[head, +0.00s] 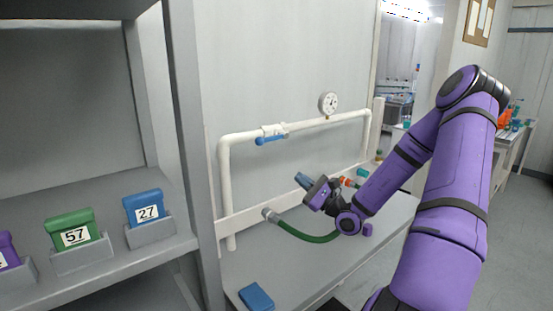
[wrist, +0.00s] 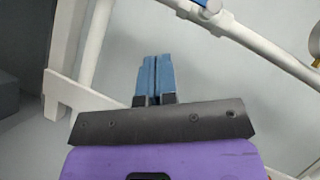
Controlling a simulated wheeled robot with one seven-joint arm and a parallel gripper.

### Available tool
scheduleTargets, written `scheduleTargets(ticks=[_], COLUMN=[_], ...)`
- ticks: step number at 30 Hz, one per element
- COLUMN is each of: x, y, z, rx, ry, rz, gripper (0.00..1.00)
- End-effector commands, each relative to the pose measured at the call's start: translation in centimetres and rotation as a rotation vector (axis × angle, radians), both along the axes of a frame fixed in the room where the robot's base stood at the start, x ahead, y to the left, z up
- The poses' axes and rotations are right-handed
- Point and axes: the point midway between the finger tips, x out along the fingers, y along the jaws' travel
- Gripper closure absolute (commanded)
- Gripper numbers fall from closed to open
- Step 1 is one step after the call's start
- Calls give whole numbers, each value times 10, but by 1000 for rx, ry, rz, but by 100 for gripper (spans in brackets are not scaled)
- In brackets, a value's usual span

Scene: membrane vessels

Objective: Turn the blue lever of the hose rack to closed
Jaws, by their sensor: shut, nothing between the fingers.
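The blue lever (head: 271,139) sits on a white valve body on the upper white pipe of the hose rack (head: 226,180). In the head view it lies roughly along the pipe. Part of the blue lever (wrist: 202,4) shows at the top edge of the wrist view, mostly cut off. My gripper (head: 300,178) is below and to the right of the lever, apart from it, in front of the wall panel. Its blue fingers (wrist: 155,72) are shut together with nothing between them.
A pressure gauge (head: 328,103) stands on the pipe right of the valve. A green hose (head: 305,236) hangs from the lower rail beneath my gripper. A blue block (head: 257,297) lies on the bench. A shelf with numbered blocks (head: 75,230) stands at left.

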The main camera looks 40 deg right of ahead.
Motion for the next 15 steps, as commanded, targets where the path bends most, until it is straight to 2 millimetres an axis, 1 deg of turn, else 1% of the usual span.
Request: scheduleTargets(ticks=[5,15], x=[17,69], y=[8,30], z=[10,39], rx=[-2,-2], ry=[-2,-1], rz=[5,6], gripper=[100,100])
